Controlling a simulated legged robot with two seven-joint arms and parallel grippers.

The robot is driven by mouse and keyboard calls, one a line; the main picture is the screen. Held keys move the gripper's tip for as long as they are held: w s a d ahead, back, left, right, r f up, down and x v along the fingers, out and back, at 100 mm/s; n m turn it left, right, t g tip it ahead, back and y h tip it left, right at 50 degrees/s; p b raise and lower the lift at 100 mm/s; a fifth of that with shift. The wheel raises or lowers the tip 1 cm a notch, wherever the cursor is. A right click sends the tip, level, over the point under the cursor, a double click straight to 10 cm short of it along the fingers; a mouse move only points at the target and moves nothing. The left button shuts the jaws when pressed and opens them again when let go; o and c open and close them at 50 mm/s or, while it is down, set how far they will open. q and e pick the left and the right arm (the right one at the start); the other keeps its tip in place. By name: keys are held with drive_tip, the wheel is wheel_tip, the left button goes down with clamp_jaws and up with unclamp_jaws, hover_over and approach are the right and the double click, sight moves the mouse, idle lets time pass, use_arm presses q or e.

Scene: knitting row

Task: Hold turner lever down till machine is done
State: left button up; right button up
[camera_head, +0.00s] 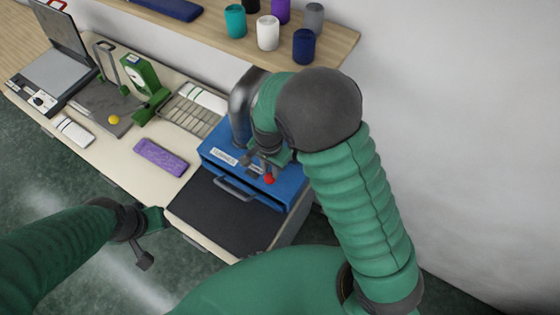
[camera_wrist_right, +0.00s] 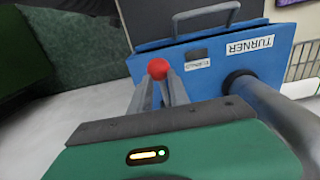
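The turner (camera_head: 232,158) is a blue box at the right end of the counter; a TURNER label shows on it in the right wrist view (camera_wrist_right: 250,45). Its lever has a red knob (camera_head: 269,179). In the right wrist view the red knob (camera_wrist_right: 158,68) shows at the tips of my right gripper (camera_wrist_right: 160,85), whose fingers are close together. I cannot tell whether they grip it, or how far down the lever is. In the head view my right gripper (camera_head: 257,163) is over the turner's top. My left gripper (camera_head: 150,240) hangs off the counter's front edge, away from the turner.
A dark plate (camera_head: 225,215) lies before the turner. A shelf (camera_head: 225,45) holds several yarn spools behind.

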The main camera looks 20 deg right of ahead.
drive_tip(key=shift+s+a+f+b, duration=0.1)
drive_tip(key=shift+f+b, duration=0.4)
drive_tip(key=shift+f, duration=0.4)
drive_tip(key=shift+s+a+f+b, duration=0.1)
drive_tip(key=shift+f+b, duration=0.4)
drive_tip(key=shift+f, duration=0.35)
drive_tip(key=shift+r, duration=0.1)
idle(0.8)
wheel_tip(320, 180, up, 13)
drive_tip(key=p, duration=1.2)
drive_tip(key=n+t+b, duration=0.1)
drive_tip(key=n+b, duration=0.2)
drive_tip(key=b, duration=0.9)
hover_over(270, 174)
drive_tip(key=s+d, duration=0.3)
wheel_tip(270, 174, down, 7)
drive_tip(key=s+d+f+n+t+b, duration=0.1)
drive_tip(key=s+d+f+n+b, duration=0.3)
drive_tip(key=b, duration=0.7)
wheel_tip(270, 174, down, 3)
drive_tip(key=s+n, duration=0.2)
drive_tip(key=n, duration=0.1)
drive_tip(key=shift+d+t, duration=0.2)
drive_tip(key=shift+t, duration=0.1)
